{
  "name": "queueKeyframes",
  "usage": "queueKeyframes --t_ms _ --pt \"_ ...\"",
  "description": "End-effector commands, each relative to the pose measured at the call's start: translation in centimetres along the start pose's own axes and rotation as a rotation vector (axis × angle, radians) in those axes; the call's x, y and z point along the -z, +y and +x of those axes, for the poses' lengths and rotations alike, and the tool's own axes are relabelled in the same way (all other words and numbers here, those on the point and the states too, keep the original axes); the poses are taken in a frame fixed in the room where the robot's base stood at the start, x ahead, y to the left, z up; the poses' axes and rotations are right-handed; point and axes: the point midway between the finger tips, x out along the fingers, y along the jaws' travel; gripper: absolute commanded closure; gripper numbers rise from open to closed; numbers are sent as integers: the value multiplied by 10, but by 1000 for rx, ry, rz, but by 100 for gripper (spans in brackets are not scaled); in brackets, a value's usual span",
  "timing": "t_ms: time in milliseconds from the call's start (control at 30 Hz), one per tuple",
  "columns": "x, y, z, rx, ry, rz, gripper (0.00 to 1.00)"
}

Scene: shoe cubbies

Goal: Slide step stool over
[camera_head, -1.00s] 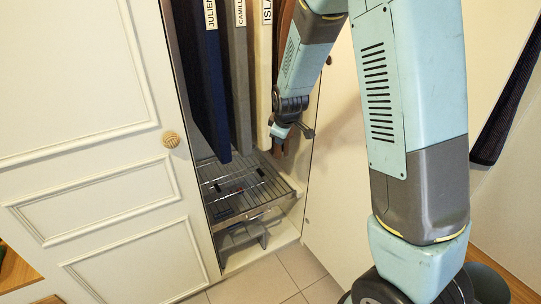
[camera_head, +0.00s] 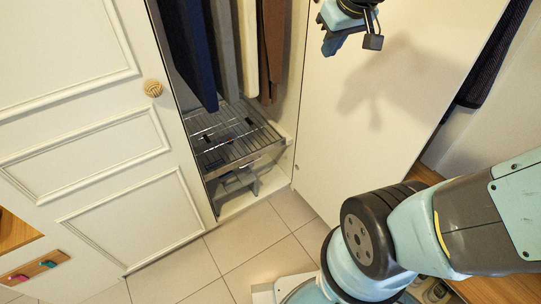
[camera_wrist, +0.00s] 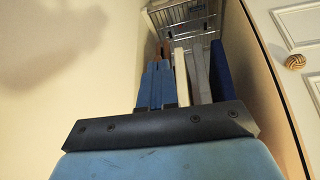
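The grey step stool (camera_head: 237,182) stands low in the closet, on its floor beneath a wire rack, in the head view. Its upper part is partly hidden by the rack. My gripper (camera_head: 334,44) hangs high in front of the white panel at the closet's right, well above and to the right of the stool. In the wrist view the blue fingers (camera_wrist: 157,84) point toward the closet and lie side by side, seemingly shut with nothing between them. The stool cannot be made out in the wrist view.
The wire rack (camera_head: 232,137) sits directly over the stool. Hanging garments, including a navy one (camera_head: 193,50), fill the closet above. A white door (camera_head: 90,120) with a round knob (camera_head: 153,88) stands left.

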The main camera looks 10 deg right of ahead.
Motion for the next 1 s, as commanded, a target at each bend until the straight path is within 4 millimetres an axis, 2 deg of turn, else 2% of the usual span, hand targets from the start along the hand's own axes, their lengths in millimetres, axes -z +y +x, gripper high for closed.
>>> queueKeyframes --t_ms 33,200,433,600,833,1000 --pt "-11 1 -14 -9 6 35 100" --pt "-46 -2 -46 -35 6 146 100" --pt "-78 -6 -69 -64 5 246 100" --pt "-86 -7 -74 -71 2 271 100" --pt "-87 -7 -74 -71 2 273 100" --pt "-86 -7 -74 -71 2 272 86"
